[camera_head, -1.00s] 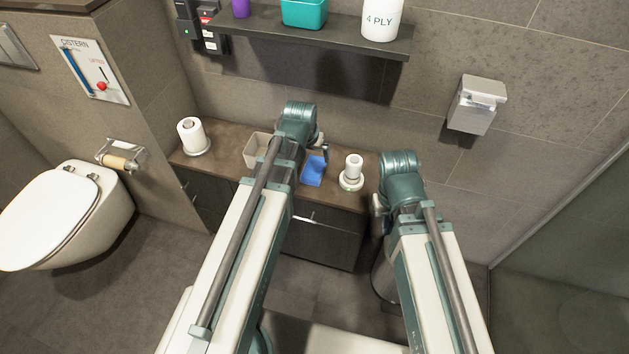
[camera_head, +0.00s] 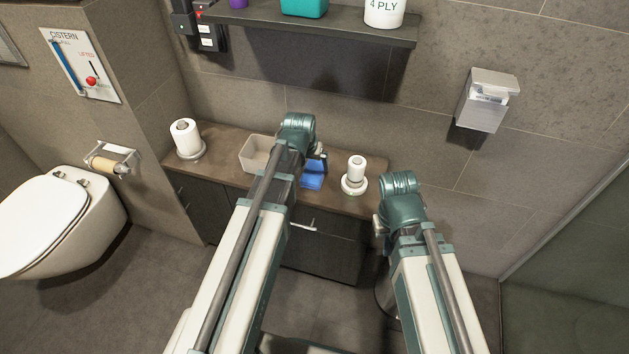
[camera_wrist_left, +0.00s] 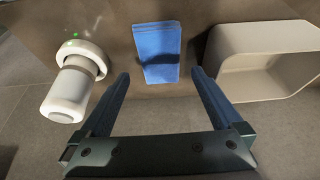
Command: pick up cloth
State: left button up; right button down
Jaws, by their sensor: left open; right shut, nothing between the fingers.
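The blue cloth (camera_head: 313,180) lies folded on the brown counter, partly hidden by my left arm in the head view. In the left wrist view the cloth (camera_wrist_left: 158,52) lies flat just beyond the fingertips, between them in the picture. My left gripper (camera_wrist_left: 161,74) is open and empty. In the head view my left gripper (camera_head: 320,158) is over the counter near the cloth, mostly hidden behind its wrist. My right gripper (camera_head: 378,226) is low beside the counter's right end, empty, largely hidden by its own arm.
A beige open container (camera_head: 256,154) stands left of the cloth; it is close on the right in the wrist view (camera_wrist_left: 265,60). A white roll on a round base (camera_head: 355,174) stands right of it. Another roll (camera_head: 185,137) is at the counter's left end. A shelf (camera_head: 320,27) hangs above.

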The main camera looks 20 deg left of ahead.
aim_at(314, 172)
pick_arm(q)
jog(key=shift+b+x, duration=2.55)
jog(key=shift+x, duration=0.55)
jog(key=shift+s+d, duration=0.1)
jog(key=shift+d, duration=0.05)
jog(key=shift+c, duration=0.3)
jog(key=c, duration=1.1)
jog(key=shift+r, duration=0.25)
